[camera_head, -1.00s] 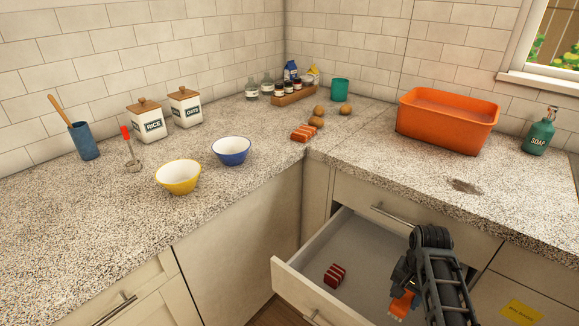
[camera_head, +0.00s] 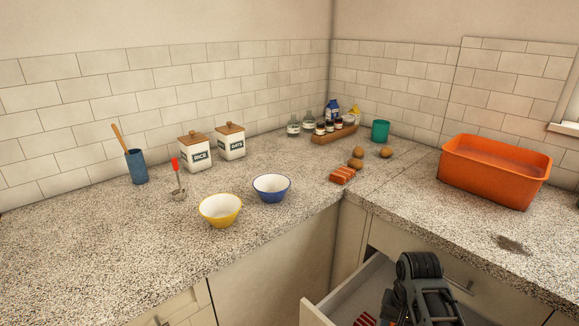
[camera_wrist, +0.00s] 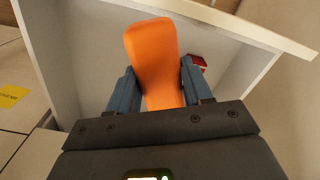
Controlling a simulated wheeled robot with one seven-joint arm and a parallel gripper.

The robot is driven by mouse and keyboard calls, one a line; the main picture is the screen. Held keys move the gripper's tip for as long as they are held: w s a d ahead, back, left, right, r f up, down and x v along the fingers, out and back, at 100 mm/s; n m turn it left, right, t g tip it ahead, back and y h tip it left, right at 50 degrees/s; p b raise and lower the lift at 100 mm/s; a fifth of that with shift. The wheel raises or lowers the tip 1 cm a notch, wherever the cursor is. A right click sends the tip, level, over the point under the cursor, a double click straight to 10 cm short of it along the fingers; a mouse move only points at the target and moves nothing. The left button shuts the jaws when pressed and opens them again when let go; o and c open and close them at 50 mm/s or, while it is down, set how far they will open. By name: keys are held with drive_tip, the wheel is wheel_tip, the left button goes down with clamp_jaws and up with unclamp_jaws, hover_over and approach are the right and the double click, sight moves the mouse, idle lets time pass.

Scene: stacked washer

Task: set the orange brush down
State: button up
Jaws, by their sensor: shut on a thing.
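The orange brush (camera_wrist: 152,55) is between the two blue-grey fingers of my gripper (camera_wrist: 158,82) in the wrist view. My gripper is shut on it. The brush is over the inside of the open drawer (camera_wrist: 88,50); I cannot tell whether it touches the bottom. In the head view my arm reaches down to the open drawer (camera_head: 345,295) at the lower right. There the brush and fingertips are hidden or cut off by the bottom edge.
A red striped block (camera_wrist: 197,63) lies in the drawer, close to my gripper. On the counter stand an orange tub (camera_head: 495,175), a yellow bowl (camera_head: 220,211), a blue bowl (camera_head: 271,188) and a teal cup (camera_head: 380,131). The right counter's front has free room.

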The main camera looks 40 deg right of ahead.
drive_tip(key=w+a+n+b, duration=0.1)
drive_tip(key=w+a+n, duration=0.5)
drive_tip(key=a, duration=0.6)
drive_tip(key=w+a+n+b, duration=0.1)
drive_tip(key=w+a+n, duration=0.5)
drive_tip(key=a, duration=0.7)
drive_tip(key=shift+w+a+f+b, duration=0.15)
drive_tip(key=shift+w+a+b, duration=0.15)
drive_tip(key=shift+w, duration=0.4)
drive_tip(key=shift+d, duration=0.1)
